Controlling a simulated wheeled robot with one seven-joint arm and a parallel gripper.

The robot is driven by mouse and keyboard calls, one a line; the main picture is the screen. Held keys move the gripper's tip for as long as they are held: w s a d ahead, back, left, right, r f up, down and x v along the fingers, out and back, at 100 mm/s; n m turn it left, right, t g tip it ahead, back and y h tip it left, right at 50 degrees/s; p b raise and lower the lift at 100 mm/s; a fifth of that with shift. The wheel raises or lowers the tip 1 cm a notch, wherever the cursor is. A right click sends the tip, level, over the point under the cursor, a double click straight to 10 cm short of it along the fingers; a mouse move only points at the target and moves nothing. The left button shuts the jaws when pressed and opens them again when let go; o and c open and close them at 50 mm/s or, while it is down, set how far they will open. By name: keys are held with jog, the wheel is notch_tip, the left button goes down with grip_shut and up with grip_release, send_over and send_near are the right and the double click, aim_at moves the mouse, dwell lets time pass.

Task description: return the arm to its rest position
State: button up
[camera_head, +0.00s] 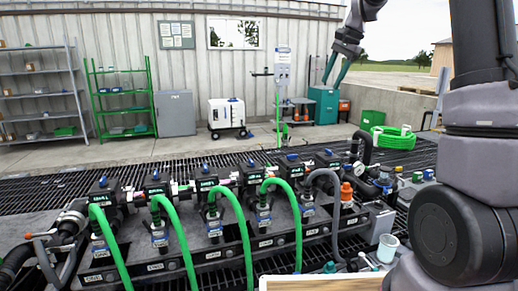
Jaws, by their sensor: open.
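My gripper (335,72) hangs in the upper right of the head view, fingers pointing down and apart. It is open and nothing shows between the fingers. It is raised in front of the far wall, well above the manifold in the picture. The black manifold (210,257) with several green hoses (180,243) runs across the foreground. My arm's thick links fill the right edge and hide what lies behind them.
A grey shelf (40,93), a green shelf (122,95) and a grey cabinet (175,113) line the wall. A white cup (388,247) stands near my arm. The air around the gripper looks clear.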

jog(key=s+r+n+t, duration=0.2)
jog(key=s+r+n, duration=0.15)
jog(key=s, duration=1.55)
jog(key=s+f+n+t, duration=0.1)
jog(key=s+f, duration=0.1)
jog(key=s, duration=0.4)
jog(key=s+f+n+t+h, duration=0.1)
jog(key=s+f, duration=0.1)
jog(key=s, duration=0.5)
jog(key=shift+s+d+f, duration=0.25)
jog(key=shift+f, duration=0.15)
